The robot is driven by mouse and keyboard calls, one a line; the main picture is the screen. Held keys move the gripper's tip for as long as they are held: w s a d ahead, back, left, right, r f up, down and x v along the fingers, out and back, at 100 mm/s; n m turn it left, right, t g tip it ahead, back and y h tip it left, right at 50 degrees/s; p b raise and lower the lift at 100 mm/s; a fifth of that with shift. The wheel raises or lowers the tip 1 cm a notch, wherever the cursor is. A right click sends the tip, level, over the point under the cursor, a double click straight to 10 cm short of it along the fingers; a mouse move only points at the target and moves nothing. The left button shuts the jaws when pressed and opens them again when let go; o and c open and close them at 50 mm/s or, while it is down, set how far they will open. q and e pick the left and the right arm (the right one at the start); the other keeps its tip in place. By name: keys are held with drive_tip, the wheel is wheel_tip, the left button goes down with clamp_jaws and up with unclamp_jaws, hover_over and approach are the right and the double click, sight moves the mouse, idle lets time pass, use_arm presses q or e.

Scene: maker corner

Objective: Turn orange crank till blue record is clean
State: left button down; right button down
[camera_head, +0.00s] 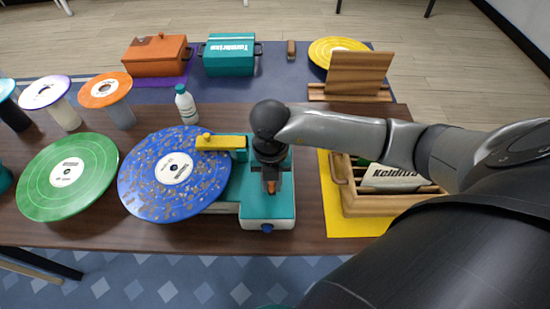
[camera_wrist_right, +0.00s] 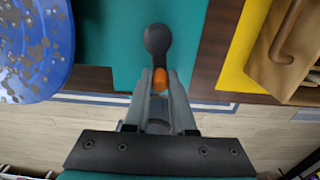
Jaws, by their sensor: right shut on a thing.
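The blue record (camera_head: 174,174) lies on the teal record-cleaning machine (camera_head: 268,207), with brownish specks spread over its surface. It also shows at the left edge of the right wrist view (camera_wrist_right: 32,48). A yellow arm (camera_head: 213,142) reaches over the record's right edge. My right gripper (camera_head: 271,185) points down over the machine's teal top. It is shut on the orange crank (camera_wrist_right: 160,79), whose dark lever (camera_wrist_right: 157,42) extends beyond the fingers. In the head view only a small bit of orange shows between the fingertips. My left gripper is not in view.
A green record (camera_head: 90,165) lies left of the blue one. A white bottle (camera_head: 186,104) stands behind it. A wooden crate (camera_head: 350,200) on a yellow mat (camera_head: 333,222) stands close at right. Orange (camera_head: 157,54) and teal (camera_head: 229,55) boxes sit at the back.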

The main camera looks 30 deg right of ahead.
sight(269, 183)
drive_tip(key=shift+w+a+m, duration=0.15)
drive_tip(key=shift+a+m, duration=0.15)
drive_tip(key=shift+m, duration=0.3)
drive_tip(key=c, duration=0.8)
unclamp_jaws()
drive_tip(key=shift+o, duration=0.2)
drive_tip(key=shift+r, duration=0.1)
wheel_tip(269, 183, up, 15)
drive_tip(key=p, duration=0.2)
